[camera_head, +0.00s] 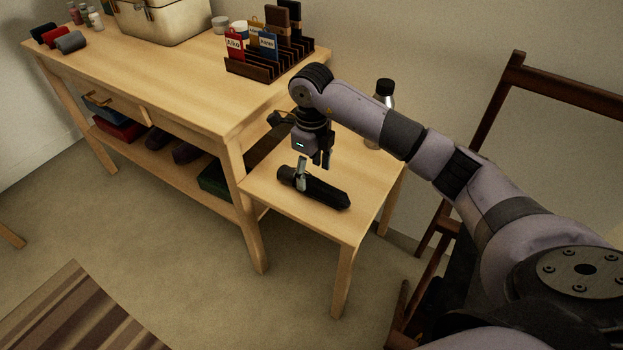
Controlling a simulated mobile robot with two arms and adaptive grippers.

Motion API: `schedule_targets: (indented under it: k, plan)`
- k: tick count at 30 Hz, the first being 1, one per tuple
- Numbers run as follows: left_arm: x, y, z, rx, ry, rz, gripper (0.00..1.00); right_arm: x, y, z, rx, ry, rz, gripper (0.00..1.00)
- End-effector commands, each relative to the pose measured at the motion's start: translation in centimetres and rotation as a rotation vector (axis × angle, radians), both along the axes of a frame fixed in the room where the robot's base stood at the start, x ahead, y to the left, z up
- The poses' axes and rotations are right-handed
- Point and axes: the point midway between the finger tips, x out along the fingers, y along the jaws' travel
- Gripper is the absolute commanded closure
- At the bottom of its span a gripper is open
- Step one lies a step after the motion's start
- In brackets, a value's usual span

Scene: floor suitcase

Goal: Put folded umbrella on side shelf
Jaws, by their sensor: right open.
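The folded umbrella (325,193) is black and lies on the low side shelf (300,218), a small light-wood surface joined to the right end of the long table. My right gripper (314,172) points down over the umbrella's left end. It is open, with one finger in front of the umbrella's end and the other behind it. I cannot tell whether the fingers touch the umbrella. My left gripper is not in view.
The long table (190,90) holds a dark slotted rack (262,66) with cards, a cream case (160,18) and rolled cloths (70,42). A wooden chair (480,130) stands right. A striped rug (75,315) lies on the floor.

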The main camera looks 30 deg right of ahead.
Motion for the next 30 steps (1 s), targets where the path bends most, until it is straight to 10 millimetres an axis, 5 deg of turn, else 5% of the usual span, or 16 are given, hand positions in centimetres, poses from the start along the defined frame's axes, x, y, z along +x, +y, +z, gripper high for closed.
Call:
schedule_targets:
  k: [7,10,30]
  plan:
    - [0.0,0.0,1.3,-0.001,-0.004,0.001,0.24,0.0,0.0,5.1,0.0,-0.002,0.0,0.39]
    - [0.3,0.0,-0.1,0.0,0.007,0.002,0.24,0.0,0.0,6.2,0.0,-0.001,0.0,0.39]
    - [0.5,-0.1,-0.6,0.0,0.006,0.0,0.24,0.0,0.0,6.9,0.001,0.0,0.0,0.39]
